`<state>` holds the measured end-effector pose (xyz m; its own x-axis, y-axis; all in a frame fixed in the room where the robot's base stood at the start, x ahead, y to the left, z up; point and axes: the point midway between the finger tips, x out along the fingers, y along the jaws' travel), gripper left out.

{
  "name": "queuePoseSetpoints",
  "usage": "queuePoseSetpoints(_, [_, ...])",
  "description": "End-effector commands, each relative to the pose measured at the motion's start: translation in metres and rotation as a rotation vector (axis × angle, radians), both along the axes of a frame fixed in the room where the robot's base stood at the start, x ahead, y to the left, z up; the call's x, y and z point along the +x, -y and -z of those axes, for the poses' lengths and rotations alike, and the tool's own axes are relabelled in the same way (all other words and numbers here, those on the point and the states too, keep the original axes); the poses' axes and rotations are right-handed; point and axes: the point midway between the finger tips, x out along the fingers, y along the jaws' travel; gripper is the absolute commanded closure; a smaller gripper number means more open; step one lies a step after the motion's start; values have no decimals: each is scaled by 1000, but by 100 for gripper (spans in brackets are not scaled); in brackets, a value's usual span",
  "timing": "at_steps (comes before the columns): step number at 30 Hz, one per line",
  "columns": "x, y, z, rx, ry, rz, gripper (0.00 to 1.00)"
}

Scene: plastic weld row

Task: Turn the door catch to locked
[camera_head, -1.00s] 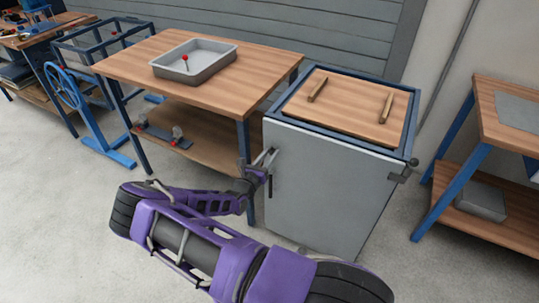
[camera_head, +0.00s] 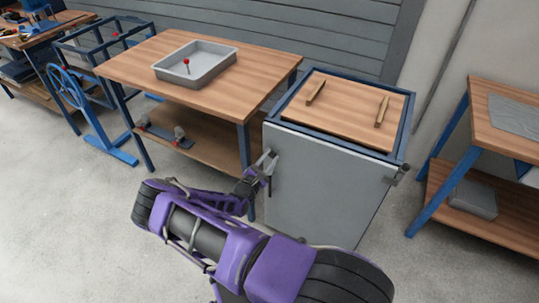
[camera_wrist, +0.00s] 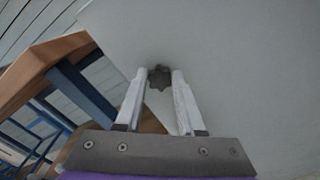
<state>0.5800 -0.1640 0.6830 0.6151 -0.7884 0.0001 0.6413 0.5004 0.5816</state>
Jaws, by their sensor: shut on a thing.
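The grey cabinet door (camera_head: 325,195) is closed flush against its blue frame. The door catch is a small dark, knobbed piece (camera_wrist: 159,76) near the door's left edge. My gripper (camera_head: 270,160) is at the upper left of the door. In the wrist view, the two pale fingers (camera_wrist: 160,82) stand on either side of the catch and are shut on it. The fingers hide part of the catch, and I cannot read which way it is turned. A short dark upright bar (camera_head: 270,184) shows just below the fingers.
A wooden workbench (camera_head: 135,70) with a grey tray (camera_head: 196,80) stands left of the cabinet, close to my gripper. Another bench (camera_head: 500,120) stands at right. Two wooden bars (camera_head: 382,111) lie on the cabinet top. The floor in front is clear.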

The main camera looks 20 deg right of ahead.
Motion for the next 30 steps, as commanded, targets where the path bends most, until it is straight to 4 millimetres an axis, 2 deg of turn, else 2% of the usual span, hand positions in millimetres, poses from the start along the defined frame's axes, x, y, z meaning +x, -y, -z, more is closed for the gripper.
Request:
queuePoseSetpoints(18, [-1, 1, 0, 327, 419, 0, 100])
queuePoseSetpoints(30, [-1, 1, 2, 423, 542, 0, 100])
